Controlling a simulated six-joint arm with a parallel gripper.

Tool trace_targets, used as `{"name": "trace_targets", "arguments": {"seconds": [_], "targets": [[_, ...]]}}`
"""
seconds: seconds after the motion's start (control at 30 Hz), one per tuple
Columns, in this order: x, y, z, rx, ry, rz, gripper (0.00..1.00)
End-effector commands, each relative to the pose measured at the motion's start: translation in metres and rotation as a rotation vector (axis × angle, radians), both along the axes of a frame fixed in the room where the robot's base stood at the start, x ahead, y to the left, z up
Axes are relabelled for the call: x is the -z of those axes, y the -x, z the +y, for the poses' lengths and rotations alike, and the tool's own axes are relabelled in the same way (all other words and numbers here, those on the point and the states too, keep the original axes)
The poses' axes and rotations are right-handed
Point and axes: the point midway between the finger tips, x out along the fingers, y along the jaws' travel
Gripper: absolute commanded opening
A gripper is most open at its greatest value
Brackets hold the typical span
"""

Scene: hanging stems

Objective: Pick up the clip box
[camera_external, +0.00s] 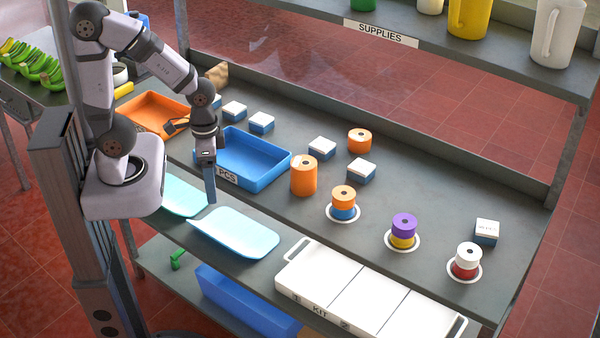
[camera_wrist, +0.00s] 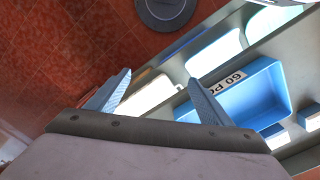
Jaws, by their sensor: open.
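Several small boxes with white lids and blue sides stand on the grey bench. One at the far right (camera_external: 486,231) has dark lettering on its lid, too small to read surely. Others stand near the middle (camera_external: 321,149), beside the orange spools (camera_external: 361,171), and behind the blue tray (camera_external: 261,122). I cannot tell for certain which is the clip box.
The blue tray (camera_external: 282,172), orange tray (camera_external: 126,112) and pale blue scoop trays (camera_external: 235,232) are near my gripper. Spools (camera_external: 303,177) stand mid-bench, some stacked on round white bases (camera_external: 343,217). A white kit tray (camera_external: 375,296) lines the front. A supplies shelf (camera_external: 520,67) overhangs the back.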

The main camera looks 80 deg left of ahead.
Motion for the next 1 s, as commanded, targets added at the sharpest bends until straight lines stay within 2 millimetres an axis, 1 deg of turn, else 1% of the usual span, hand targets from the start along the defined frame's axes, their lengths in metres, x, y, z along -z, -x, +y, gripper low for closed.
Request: {"name": "trace_targets", "arguments": {"seconds": [0.33,0.47,0.67,0.87,0.9,1.0], "targets": [[-0.001,0.0,0.0,0.0,0.0,0.0,0.7],[-0.007,-0.001,0.0,0.0,0.0,-0.003,0.7],[-0.033,-0.002,0.0,0.0,0.0,-0.006,0.7],[-0.067,-0.001,0.0,0.0,0.0,-0.006,0.7],[-0.061,-0.005,0.003,-0.015,0.001,-0.018,0.7],[-0.054,-0.021,0.011,-0.05,0.004,-0.07,0.7]]}}
